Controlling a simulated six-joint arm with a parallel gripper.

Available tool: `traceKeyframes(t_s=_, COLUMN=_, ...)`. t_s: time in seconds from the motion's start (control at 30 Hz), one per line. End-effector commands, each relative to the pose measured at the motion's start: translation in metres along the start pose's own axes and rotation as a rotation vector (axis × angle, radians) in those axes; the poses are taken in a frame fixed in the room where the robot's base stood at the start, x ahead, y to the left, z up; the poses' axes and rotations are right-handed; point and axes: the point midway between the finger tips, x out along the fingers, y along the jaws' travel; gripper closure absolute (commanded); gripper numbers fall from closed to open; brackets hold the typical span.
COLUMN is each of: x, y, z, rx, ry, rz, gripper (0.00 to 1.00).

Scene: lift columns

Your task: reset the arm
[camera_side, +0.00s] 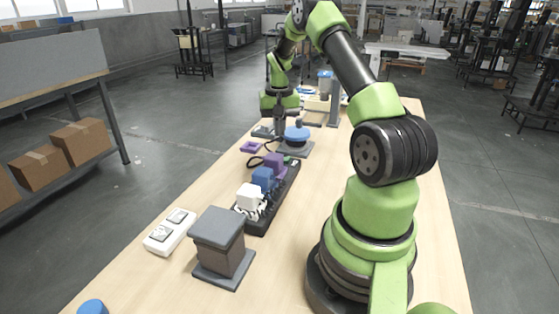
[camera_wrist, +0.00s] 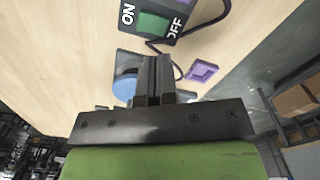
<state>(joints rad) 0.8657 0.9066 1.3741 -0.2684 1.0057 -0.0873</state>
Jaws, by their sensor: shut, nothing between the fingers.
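My gripper (camera_side: 279,130) points down over the far half of the table in the side view, just left of a blue round knob on a grey base (camera_side: 297,134). In the wrist view the two dark fingers of my gripper (camera_wrist: 154,62) are together with nothing between them. The blue knob (camera_wrist: 124,88) shows partly behind the fingers there. I cannot tell whether the fingertips touch anything.
A black strip (camera_side: 284,196) carries white, blue and purple blocks; its green ON/OFF switch (camera_wrist: 153,25) shows in the wrist view. A purple square frame (camera_side: 250,147), a grey pedestal (camera_side: 219,243) and a white switch box (camera_side: 170,232) stand on the wooden table (camera_side: 135,276).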

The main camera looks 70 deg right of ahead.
Motion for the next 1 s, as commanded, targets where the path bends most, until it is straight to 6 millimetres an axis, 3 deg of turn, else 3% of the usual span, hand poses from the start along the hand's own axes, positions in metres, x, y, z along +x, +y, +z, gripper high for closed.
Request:
traceKeyframes(t_s=0.23, x=-0.010, y=-0.007, z=0.003, rx=-0.014, ry=0.014, rz=-0.006, gripper=1.00)
traceKeyframes(t_s=0.37, x=-0.047, y=-0.035, z=0.018, rx=-0.072, ry=0.063, rz=-0.033, gripper=1.00)
traceKeyframes(t_s=0.43, x=-0.075, y=-0.055, z=0.036, rx=-0.119, ry=0.100, rz=-0.059, gripper=1.00)
traceKeyframes(t_s=0.6, x=-0.137, y=-0.094, z=0.097, rx=-0.242, ry=0.188, rz=-0.139, gripper=1.00)
traceKeyframes(t_s=0.7, x=-0.165, y=-0.107, z=0.138, rx=-0.314, ry=0.233, rz=-0.194, gripper=1.00)
traceKeyframes(t_s=0.87, x=-0.196, y=-0.110, z=0.207, rx=-0.429, ry=0.295, rz=-0.294, gripper=1.00)
traceKeyframes(t_s=1.0, x=-0.207, y=-0.099, z=0.264, rx=-0.527, ry=0.336, rz=-0.390, gripper=1.00)
